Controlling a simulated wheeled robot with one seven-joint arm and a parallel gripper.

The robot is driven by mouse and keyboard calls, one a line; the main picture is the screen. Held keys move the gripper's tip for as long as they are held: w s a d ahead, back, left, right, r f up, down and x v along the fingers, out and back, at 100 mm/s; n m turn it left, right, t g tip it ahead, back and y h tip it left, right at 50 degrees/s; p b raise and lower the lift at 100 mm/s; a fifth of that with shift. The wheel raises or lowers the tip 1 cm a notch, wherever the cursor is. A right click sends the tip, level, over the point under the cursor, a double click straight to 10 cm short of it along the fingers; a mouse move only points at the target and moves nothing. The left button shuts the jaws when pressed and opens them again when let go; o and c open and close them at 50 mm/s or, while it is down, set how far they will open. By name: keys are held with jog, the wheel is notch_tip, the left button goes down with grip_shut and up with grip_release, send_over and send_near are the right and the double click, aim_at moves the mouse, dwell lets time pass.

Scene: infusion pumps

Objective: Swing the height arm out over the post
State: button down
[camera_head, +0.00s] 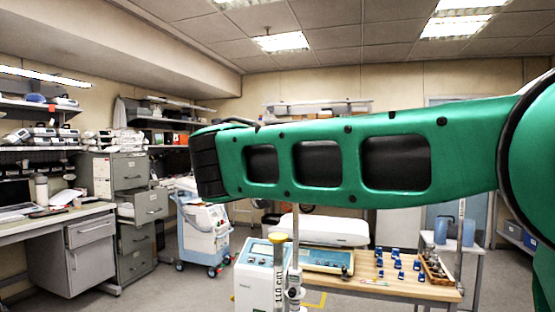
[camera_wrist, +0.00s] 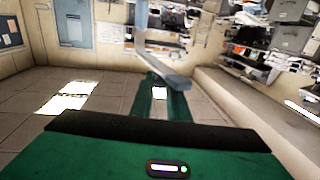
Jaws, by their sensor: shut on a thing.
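In the wrist view my green gripper (camera_wrist: 163,88) reaches forward. Its two fingers close on a flat grey bar, seemingly the height arm (camera_wrist: 165,66), which slants across the fingertips. Which part of the bar is held is not clear. In the head view my green arm crosses the picture and hides the gripper and the bar. Below the arm stands an upright post (camera_head: 280,290) with a "110 cm" label and a yellow top (camera_head: 278,237). A thin metal rod (camera_head: 295,240) rises close beside it and passes behind my arm.
A white and blue pump-like device (camera_head: 256,272) stands just left of the post. A wooden table (camera_head: 400,288) with small blue items and a scale (camera_head: 315,258) is behind it. A wheeled cart (camera_head: 203,238) and a filing cabinet (camera_head: 130,172) stand left. Open floor lies between.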

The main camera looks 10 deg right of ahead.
jog(key=shift+s+d+y, duration=0.2)
jog(key=shift+d+y, duration=0.1)
jog(key=shift+d, duration=0.3)
jog(key=shift+d+r, duration=0.1)
jog(key=shift+d, duration=0.05)
jog(key=c, duration=1.8)
grip_release()
jog(key=shift+w+d, duration=0.1)
jog(key=shift+w, duration=0.1)
jog(key=shift+o, duration=0.2)
jog(key=v, duration=1.1)
jog(key=shift+f+n, duration=0.25)
jog(key=shift+n, duration=0.05)
